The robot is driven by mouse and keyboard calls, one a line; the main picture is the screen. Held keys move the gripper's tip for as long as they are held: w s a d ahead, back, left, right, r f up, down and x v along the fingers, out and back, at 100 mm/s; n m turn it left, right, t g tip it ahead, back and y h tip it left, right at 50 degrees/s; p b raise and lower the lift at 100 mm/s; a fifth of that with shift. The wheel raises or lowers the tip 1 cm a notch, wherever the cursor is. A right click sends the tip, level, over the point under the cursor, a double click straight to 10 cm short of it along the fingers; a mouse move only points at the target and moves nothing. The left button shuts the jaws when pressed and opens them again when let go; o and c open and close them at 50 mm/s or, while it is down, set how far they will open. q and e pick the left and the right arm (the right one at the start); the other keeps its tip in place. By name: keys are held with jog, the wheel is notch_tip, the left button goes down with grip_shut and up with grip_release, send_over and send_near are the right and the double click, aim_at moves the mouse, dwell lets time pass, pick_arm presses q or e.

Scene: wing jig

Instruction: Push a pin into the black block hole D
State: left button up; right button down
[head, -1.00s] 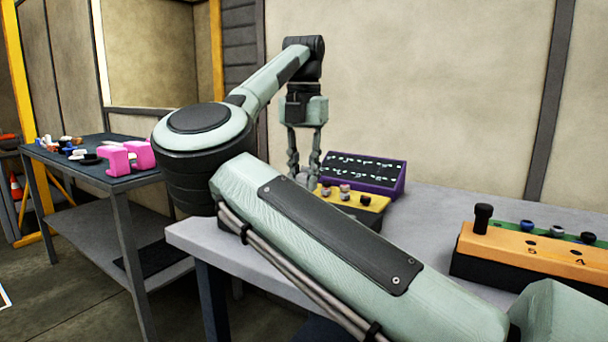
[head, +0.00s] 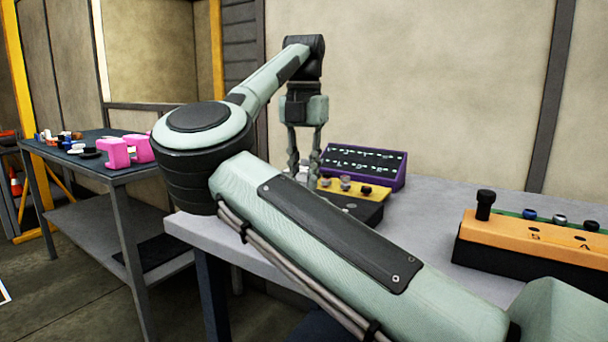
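A black block (head: 368,214) with a yellow strip (head: 340,192) stands on the grey table, partly hidden behind my arm. Several short pins, one of them dark (head: 365,190), stand along the strip. No hole letters can be read on this block. My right gripper (head: 304,180) points down at the block's left end. Its two fingers are apart, with a gap showing between them. A small pale thing shows behind or between the fingertips; I cannot tell which. The fingertips' lower ends are partly hidden by my arm. My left gripper is not in view.
A purple-framed sloped panel (head: 398,181) stands behind the block. An orange-topped black block (head: 540,237) with a tall black pin (head: 484,205) stands at the right. A side table (head: 70,170) at the left bears pink parts (head: 114,154). The grey table between the blocks is clear.

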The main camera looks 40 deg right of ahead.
dwell(0.5)
jog(key=shift+f, duration=0.1)
jog(key=shift+f+b, duration=0.65)
jog(key=shift+f, duration=0.7)
jog(key=c, duration=1.3)
grip_release()
jog(key=shift+r, duration=0.15)
